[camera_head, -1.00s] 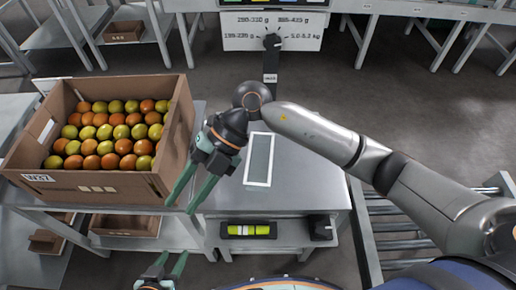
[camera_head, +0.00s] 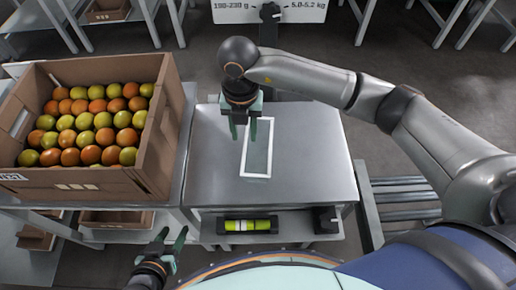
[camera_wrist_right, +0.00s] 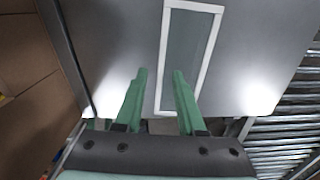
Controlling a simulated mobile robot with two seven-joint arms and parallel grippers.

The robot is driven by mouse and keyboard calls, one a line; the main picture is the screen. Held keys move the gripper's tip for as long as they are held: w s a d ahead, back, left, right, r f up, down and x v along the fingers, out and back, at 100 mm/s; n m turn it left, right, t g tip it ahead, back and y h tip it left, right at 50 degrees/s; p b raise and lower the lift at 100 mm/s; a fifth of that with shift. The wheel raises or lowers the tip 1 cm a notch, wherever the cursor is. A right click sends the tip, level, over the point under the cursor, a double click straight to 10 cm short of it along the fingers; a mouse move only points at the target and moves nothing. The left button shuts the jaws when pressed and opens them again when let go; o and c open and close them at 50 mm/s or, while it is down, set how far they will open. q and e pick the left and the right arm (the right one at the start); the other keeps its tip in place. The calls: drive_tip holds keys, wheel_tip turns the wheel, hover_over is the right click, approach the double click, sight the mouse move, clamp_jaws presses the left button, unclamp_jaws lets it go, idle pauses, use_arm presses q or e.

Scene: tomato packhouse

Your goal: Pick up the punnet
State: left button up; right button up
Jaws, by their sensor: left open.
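No punnet with fruit in it can be made out. A white-rimmed, grey-green rectangle (camera_head: 256,177) lies on the grey metal table (camera_head: 310,165); I cannot tell whether it is a punnet or a marked flat area. It also shows in the right wrist view (camera_wrist_right: 164,65). My right gripper (camera_head: 243,136) is open and empty, pointing down over the rectangle's far left side. In the right wrist view its two green fingers (camera_wrist_right: 159,72) stand apart with nothing between them. My left gripper (camera_head: 173,238) is open and empty, low in front of the table.
A cardboard box (camera_head: 154,130) of red and yellow-green tomatoes stands left of the table. A black and yellow-green item (camera_head: 247,226) lies on the shelf below. A roller conveyor (camera_head: 395,205) is at the right. A weight sign (camera_head: 300,9) stands behind the table.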

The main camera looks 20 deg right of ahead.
sight(246, 144)
drive_tip(key=f, duration=0.5)
drive_tip(key=shift+s+d+f+b, duration=0.1)
drive_tip(key=shift+s+d+b, duration=0.1)
drive_tip(key=shift+b, duration=0.1)
drive_tip(key=shift+c, duration=0.4)
clamp_jaws()
